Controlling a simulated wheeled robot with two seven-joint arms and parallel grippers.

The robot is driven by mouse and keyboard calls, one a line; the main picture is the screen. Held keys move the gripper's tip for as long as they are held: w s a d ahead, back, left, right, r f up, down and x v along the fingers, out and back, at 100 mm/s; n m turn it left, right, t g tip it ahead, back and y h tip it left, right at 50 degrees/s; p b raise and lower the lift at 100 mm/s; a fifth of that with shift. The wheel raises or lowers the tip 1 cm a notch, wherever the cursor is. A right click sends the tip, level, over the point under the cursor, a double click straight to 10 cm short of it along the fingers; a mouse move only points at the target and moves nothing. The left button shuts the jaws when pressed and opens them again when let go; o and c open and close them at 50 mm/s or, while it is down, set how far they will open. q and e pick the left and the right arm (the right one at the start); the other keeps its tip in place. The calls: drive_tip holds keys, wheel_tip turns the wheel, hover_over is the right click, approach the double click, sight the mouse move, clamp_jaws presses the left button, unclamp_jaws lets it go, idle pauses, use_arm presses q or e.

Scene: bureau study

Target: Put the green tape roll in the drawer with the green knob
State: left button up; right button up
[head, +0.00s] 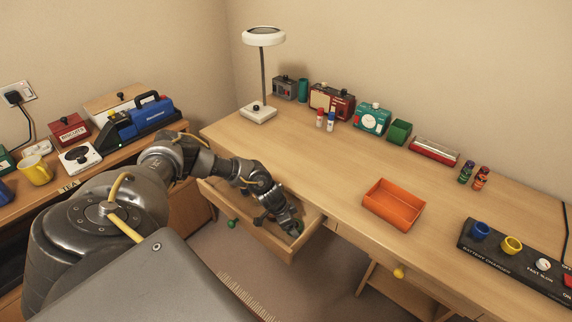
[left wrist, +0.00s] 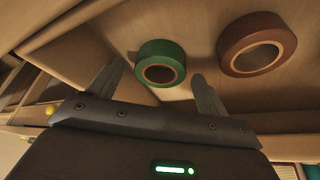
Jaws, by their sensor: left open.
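The drawer (head: 264,238) with the green knob (head: 232,224) stands pulled open at the left part of the desk. My left gripper (head: 287,224) reaches down into its right end. In the left wrist view the green tape roll (left wrist: 153,50) lies on the wooden drawer floor. My left gripper (left wrist: 157,70) is open, with its fingers on either side of the roll in the picture; I cannot tell whether they touch it. In the head view the gripper mostly hides the roll. My right gripper is not in view.
A brown tape roll (left wrist: 235,48) lies beside the green one. An orange tray (head: 393,204) stands on the desk above a shut drawer with a yellow knob (head: 398,272). A lamp (head: 258,113) and several small items line the desk's back.

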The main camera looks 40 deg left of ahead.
use_arm(q)
drive_tip(key=v, duration=1.1)
